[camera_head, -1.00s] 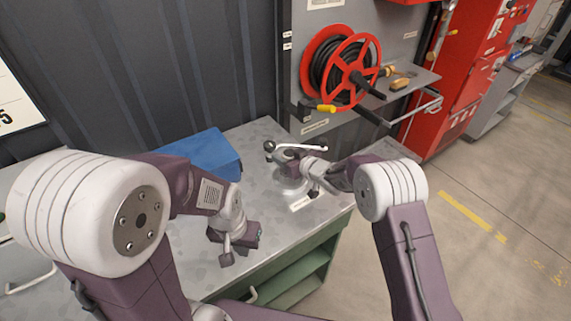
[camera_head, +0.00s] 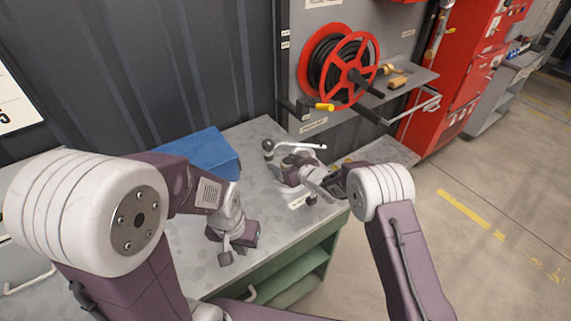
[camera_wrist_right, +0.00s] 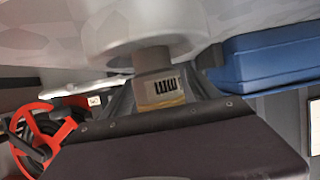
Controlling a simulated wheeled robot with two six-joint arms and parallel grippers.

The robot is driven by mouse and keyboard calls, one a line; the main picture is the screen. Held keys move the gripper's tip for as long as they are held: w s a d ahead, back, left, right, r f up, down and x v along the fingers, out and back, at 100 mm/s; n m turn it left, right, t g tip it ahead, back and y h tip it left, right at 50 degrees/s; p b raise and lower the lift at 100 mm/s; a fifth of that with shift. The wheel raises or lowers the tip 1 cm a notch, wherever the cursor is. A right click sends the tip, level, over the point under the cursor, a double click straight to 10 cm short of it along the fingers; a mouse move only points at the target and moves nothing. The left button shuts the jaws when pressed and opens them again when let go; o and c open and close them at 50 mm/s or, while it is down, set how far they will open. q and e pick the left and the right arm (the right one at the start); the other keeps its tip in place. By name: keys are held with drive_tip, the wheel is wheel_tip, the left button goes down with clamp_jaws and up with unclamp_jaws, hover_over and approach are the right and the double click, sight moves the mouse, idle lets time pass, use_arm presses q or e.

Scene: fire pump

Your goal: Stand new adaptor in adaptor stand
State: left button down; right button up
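A pale grey round piece with a narrower neck and a yellow-edged label, which I take to be the adaptor (camera_wrist_right: 165,91), shows in the right wrist view. Dark fingers of my right gripper (camera_wrist_right: 163,104) flank the neck with no clear gap, so it looks gripped. In the head view, my right gripper (camera_head: 303,176) is over the far right bench, at metal fittings with a ball-ended lever (camera_head: 268,146) and a pale handle (camera_head: 313,146). The gripper hides much there; I cannot clearly tell the adaptor stand apart. My left gripper (camera_head: 236,243) hangs over the bench's front, with nothing visible in it.
A blue case (camera_head: 203,152) lies on the grey bench (camera_head: 262,190) against the dark wall. A red hose reel (camera_head: 341,66) and a small shelf (camera_head: 412,78) are behind the right gripper. A white label lies near the right bench edge. The bench between my grippers is clear.

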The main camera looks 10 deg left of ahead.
drive_tip(key=v, duration=1.2)
drive_tip(key=shift+b, duration=0.35)
drive_tip(key=shift+r, duration=0.1)
drive_tip(key=d+h, duration=0.1)
drive_tip(key=d, duration=0.1)
drive_tip(key=d+m+h, duration=0.1)
drive_tip(key=d, duration=0.2)
drive_tip(key=d+f+m+h, duration=0.1)
drive_tip(key=d, duration=0.1)
drive_tip(key=shift+s+d+h, duration=0.1)
drive_tip(key=shift+d+h, duration=0.1)
drive_tip(key=shift+h, duration=0.2)
drive_tip(key=s+d+f+m+g+h, duration=0.25)
drive_tip(key=s+d+m+h, duration=0.2)
drive_tip(key=s+d, duration=0.7)
drive_tip(key=s+d+m+g, duration=0.1)
drive_tip(key=s+d+g, duration=0.1)
drive_tip(key=s, duration=0.4)
drive_tip(key=s+d+m+g+h, duration=0.1)
drive_tip(key=s+d+g, duration=0.1)
drive_tip(key=s+g, duration=0.2)
drive_tip(key=s, duration=0.3)
drive_tip(key=shift+s+f+m, duration=0.2)
drive_tip(key=shift+m, duration=0.15)
drive_tip(key=shift+d, duration=0.1)
